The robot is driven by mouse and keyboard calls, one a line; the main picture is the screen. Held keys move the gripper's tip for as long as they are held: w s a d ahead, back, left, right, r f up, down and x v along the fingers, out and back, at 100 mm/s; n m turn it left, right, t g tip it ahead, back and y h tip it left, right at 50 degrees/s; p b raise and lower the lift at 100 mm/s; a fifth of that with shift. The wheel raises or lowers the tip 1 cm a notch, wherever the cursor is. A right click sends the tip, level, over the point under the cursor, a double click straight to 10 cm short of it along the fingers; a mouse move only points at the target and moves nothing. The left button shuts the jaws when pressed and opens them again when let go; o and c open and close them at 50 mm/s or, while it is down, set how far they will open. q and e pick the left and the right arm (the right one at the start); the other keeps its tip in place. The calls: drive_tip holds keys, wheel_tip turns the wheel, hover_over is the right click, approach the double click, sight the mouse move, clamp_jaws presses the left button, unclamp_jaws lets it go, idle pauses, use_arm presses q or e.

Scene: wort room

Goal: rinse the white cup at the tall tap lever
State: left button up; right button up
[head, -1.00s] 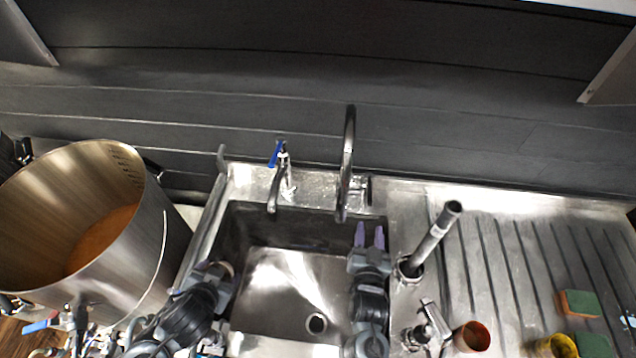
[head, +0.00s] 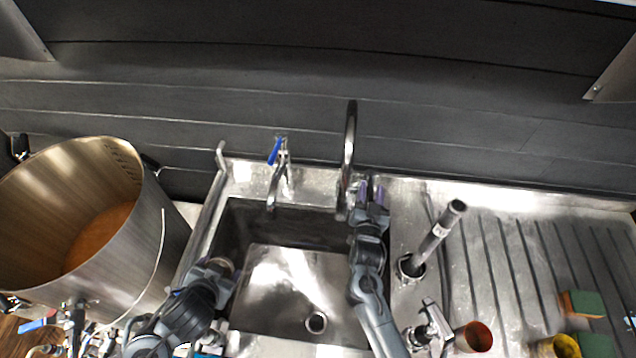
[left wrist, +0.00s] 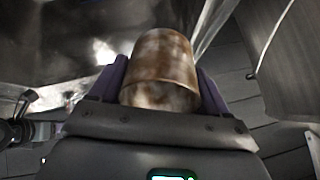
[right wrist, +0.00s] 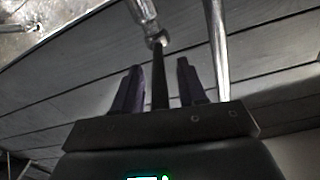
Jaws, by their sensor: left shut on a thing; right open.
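My left gripper (left wrist: 160,92) is shut on the white cup (left wrist: 162,65), which is stained brown in the left wrist view. In the head view only a little of the cup (head: 222,264) shows, at the sink's left edge. My right gripper (head: 371,190) is open, beside the base of the tall curved tap (head: 350,145) at the sink's back right. In the right wrist view a thin dark bar (right wrist: 160,75) shows between the open fingers (right wrist: 162,85); I cannot tell if they touch it. The tall tap's lever is hidden by the gripper in the head view.
A shorter tap with a blue lever (head: 275,151) stands left of the tall one. The sink (head: 285,285) is empty. A large steel pot (head: 140,245) stands at left. An upright pipe (head: 437,232), a reddish cup (head: 474,337), a yellow cup (head: 563,346) and sponges (head: 582,304) are at right.

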drive_tip(key=shift+w+d, duration=0.15)
drive_tip(key=shift+w, duration=0.35)
clamp_jaws()
